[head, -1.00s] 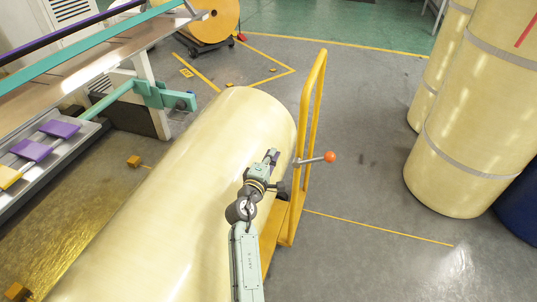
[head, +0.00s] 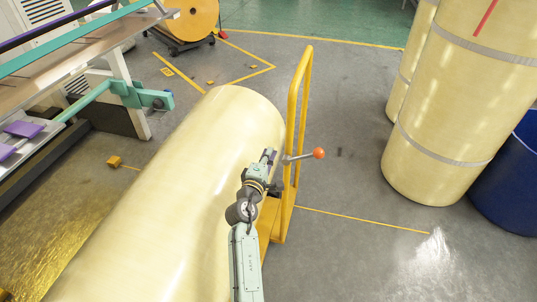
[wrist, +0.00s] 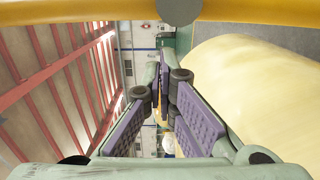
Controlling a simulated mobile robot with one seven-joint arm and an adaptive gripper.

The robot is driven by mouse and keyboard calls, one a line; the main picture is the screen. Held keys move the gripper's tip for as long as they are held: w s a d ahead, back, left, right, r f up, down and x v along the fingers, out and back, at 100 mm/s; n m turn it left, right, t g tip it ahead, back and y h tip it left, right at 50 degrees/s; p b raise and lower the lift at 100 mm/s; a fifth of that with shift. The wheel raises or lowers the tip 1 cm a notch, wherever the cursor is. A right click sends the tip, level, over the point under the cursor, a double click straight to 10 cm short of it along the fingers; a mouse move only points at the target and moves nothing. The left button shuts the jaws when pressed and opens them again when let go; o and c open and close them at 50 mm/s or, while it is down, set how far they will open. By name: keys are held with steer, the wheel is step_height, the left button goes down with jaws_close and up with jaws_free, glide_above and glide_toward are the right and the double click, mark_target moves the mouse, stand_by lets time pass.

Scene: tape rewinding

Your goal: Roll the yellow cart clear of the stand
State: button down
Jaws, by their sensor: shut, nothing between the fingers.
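The yellow cart (head: 270,216) stands under a long cream roll, with its upright hoop handle (head: 293,110) at the roll's far right end. A lever with an orange knob (head: 319,153) sticks out right beside the handle. My gripper (head: 269,155) is shut and empty, just left of the handle in the head view; I cannot tell whether it touches. In the wrist view, its purple-padded fingers (wrist: 164,82) point ahead and a yellow bar (wrist: 70,12) crosses the top. The teal-beamed stand (head: 100,86) is at left. The cart's wheels are hidden.
The cream roll (head: 190,170) fills the space between my arm and the stand. Tall cream rolls (head: 440,130) and a blue drum (head: 510,185) stand at right. An orange roll (head: 190,18) is at the back. Grey floor is clear right of the handle.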

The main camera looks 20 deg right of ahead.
steer(key=v, duration=1.2)
stand_by(2.4)
